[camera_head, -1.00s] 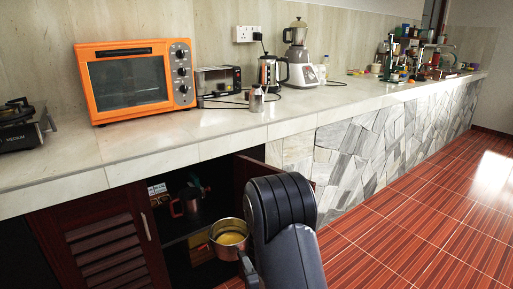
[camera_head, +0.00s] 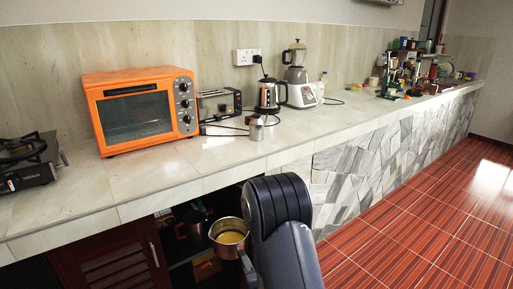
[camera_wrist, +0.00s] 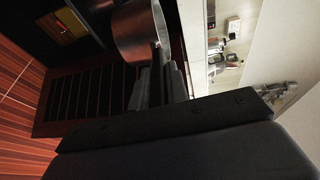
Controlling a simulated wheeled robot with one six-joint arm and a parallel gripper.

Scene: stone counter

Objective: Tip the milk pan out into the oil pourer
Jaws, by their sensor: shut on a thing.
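The milk pan (camera_head: 230,231) is a round metal pan with yellow liquid inside, held about level in front of the open cupboard, below the counter edge. In the wrist view its metal side (camera_wrist: 137,32) shows at the top middle. My gripper (camera_wrist: 160,82) is shut on the pan's handle; in the head view my arm hides most of the grip. A small metal vessel that looks like the oil pourer (camera_head: 256,129) stands upright on the counter near its front edge, above and slightly right of the pan, well apart from it.
An orange oven (camera_head: 140,108), a toaster (camera_head: 218,104), a kettle (camera_head: 269,95) and a blender (camera_head: 298,75) stand along the counter (camera_head: 185,172). A stove (camera_head: 28,162) is at far left. The counter's front edge lies between pan and pourer. Dark pots sit in the cupboard.

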